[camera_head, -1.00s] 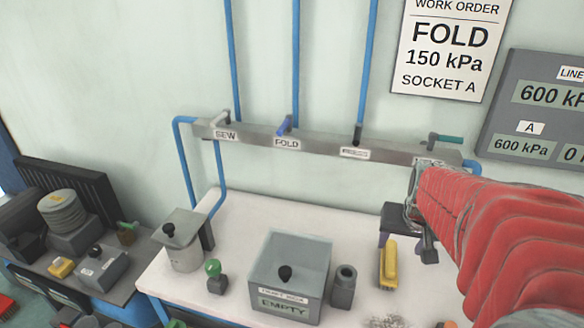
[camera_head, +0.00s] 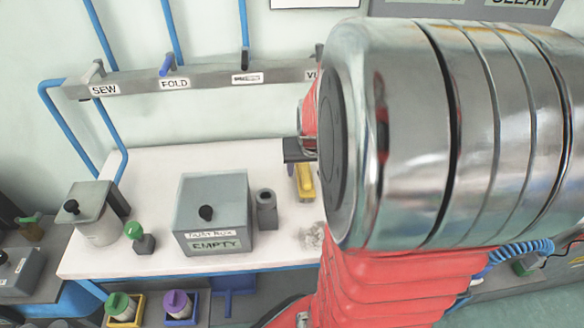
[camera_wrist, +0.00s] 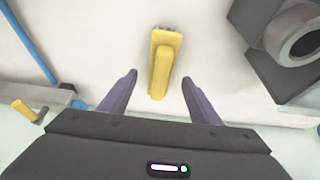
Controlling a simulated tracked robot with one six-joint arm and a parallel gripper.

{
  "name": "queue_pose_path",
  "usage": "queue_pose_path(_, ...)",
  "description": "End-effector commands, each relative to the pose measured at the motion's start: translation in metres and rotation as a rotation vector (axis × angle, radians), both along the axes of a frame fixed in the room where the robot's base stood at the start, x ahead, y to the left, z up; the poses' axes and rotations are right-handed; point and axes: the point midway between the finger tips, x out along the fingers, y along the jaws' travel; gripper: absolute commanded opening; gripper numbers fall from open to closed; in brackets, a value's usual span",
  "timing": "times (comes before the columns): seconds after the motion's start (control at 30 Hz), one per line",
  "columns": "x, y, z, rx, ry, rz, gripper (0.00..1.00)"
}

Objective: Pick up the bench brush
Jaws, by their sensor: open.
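The bench brush, with a yellow handle, lies on the white bench top in the head view (camera_head: 304,183), just left of my large arm link. In the wrist view the brush (camera_wrist: 163,62) points up the picture, with dark bristles at its far end. My gripper (camera_wrist: 159,77) is open, with one purple finger on each side of the brush's near part in the picture. No contact with the brush shows; the height gap is hard to tell.
A grey dust box (camera_head: 215,215) marked EMPTY and a small grey holder (camera_head: 267,209) stand left of the brush. A pile of scraps (camera_head: 313,235) lies nearer. In the wrist view a dark block with a round opening (camera_wrist: 300,38) stands at upper right.

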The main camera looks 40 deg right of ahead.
Motion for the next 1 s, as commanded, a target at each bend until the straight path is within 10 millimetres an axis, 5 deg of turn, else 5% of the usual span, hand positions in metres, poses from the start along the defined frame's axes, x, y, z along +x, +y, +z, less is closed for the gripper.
queue_pose_path(1.0, 0.021, -0.012, -0.046, 0.000, 0.000, 0.001, 0.57)
